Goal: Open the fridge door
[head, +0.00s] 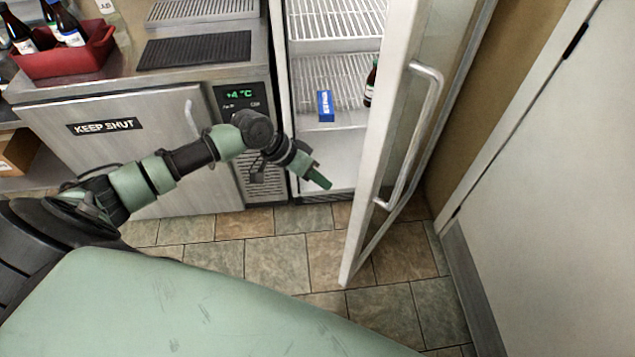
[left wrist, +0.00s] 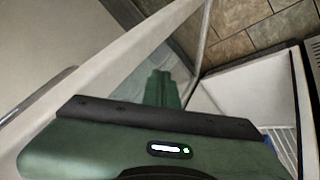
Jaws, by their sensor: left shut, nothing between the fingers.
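The fridge door (head: 363,150) stands swung wide open to the right, with a glass panel in a white frame. Its metal bar handle (head: 428,110) is on the side facing right. The fridge interior (head: 335,75) shows wire shelves, a blue box and a brown bottle. My left gripper (head: 322,183) is shut and empty, in front of the fridge opening, left of the door and apart from the handle. In the left wrist view the shut fingers (left wrist: 162,88) point along the door frame (left wrist: 95,70); contact with it cannot be told. My right gripper is out of view.
A steel counter with a "KEEP SHUT" cabinet door (head: 150,150) stands left of the fridge. A red crate of bottles (head: 65,62) sits on it. A pale door or wall panel (head: 560,200) closes off the right. The tiled floor (head: 280,255) is clear.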

